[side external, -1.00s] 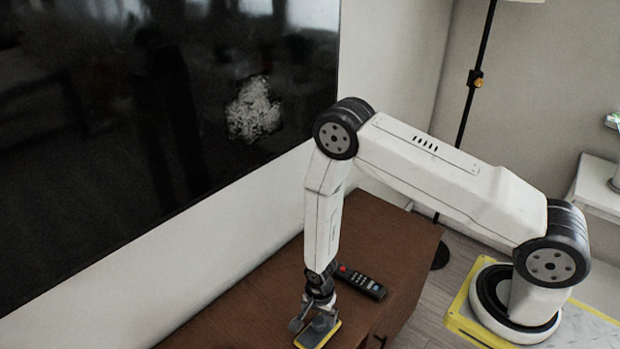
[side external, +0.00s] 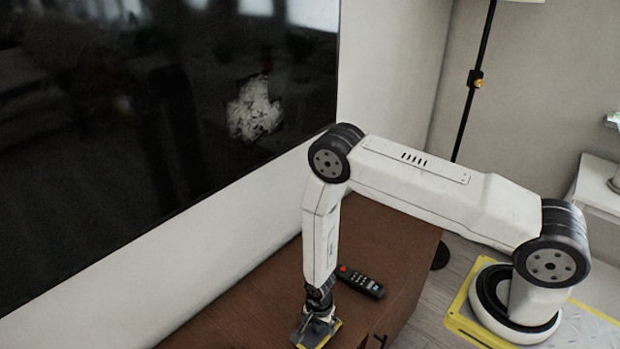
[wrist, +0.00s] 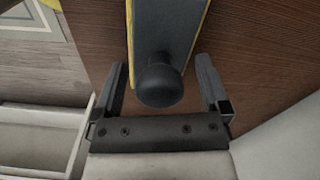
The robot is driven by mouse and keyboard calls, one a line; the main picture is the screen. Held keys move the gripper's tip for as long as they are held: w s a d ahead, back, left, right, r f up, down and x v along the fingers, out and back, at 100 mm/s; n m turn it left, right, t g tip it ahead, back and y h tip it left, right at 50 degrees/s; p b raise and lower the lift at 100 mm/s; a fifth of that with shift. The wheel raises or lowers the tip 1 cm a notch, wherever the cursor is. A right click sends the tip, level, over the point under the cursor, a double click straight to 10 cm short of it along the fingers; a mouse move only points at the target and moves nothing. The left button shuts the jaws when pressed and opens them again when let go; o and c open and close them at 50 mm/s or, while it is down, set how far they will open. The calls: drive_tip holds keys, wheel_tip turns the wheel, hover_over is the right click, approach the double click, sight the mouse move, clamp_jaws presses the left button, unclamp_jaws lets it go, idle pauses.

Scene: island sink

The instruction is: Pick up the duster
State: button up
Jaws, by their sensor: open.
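The duster (side external: 330,338) lies on the brown wooden cabinet top, mostly covered by my gripper (side external: 316,328) in the side view. In the wrist view the duster (wrist: 168,28) is a flat grey-blue block with yellow edges and a round black knob (wrist: 160,86) at its near end. The open fingers of my gripper (wrist: 162,80) stand on either side of the knob, with a gap on both sides. Whether the fingertips touch the cabinet cannot be told.
A black remote (side external: 361,283) with a red button lies on the cabinet (side external: 385,235) beside my forearm. A large dark screen (side external: 120,120) with a whitish smudge (side external: 254,109) hangs on the wall behind. A lamp pole (side external: 475,75) stands at the back.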

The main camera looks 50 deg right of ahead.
clamp_jaws()
drive_tip(key=shift+r, duration=0.2)
drive_tip(key=shift+r, duration=0.7)
drive_tip(key=s+d+r, duration=0.2)
drive_tip(key=s+r, duration=0.9)
drive_tip(key=s, duration=0.3)
drive_tip(key=shift+r, duration=0.15)
